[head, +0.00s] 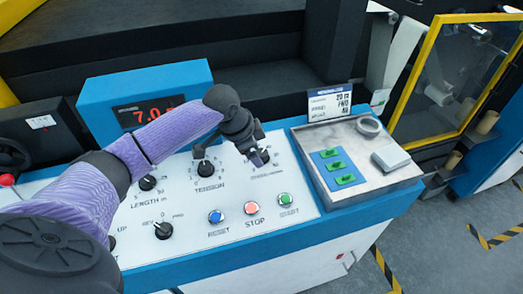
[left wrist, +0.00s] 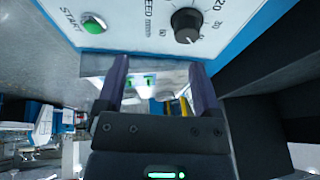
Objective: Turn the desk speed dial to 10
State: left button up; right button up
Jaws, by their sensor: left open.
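The speed dial (left wrist: 186,24) is a black round knob on the white panel, beside the word SPEED and numbers including 20 and 30, at the top of the left wrist view. A pale mark shows on its lower side; I cannot read its exact setting. My left gripper (head: 258,157) is over the panel's upper right part. In the left wrist view the left gripper (left wrist: 160,75) is open, with nothing between its fingers; the dial lies beyond the fingertips, apart from them. My right gripper is not in view.
The panel also has a tension knob (head: 203,168), a length knob (head: 147,183), a reset button (head: 216,216), a stop button (head: 251,208) and a green start button (head: 285,199). A red display (head: 148,112) stands behind. A grey tray (head: 390,180) with green-marked parts lies right.

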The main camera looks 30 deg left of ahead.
aim_at(261, 153)
pick_arm(q)
jog(key=w+f+b, duration=0.1)
jog(key=f, duration=0.1)
jog(key=w+a+f+b, duration=0.1)
jog(key=w+f, duration=0.1)
jog(key=w+f+b, duration=0.1)
jog(key=w+f, duration=0.1)
jog(key=shift+w+a+f, duration=0.1)
jog(key=shift+a+f, duration=0.15)
jog(key=shift+f, duration=0.05)
grip_shut()
jog(key=shift+r, duration=0.1)
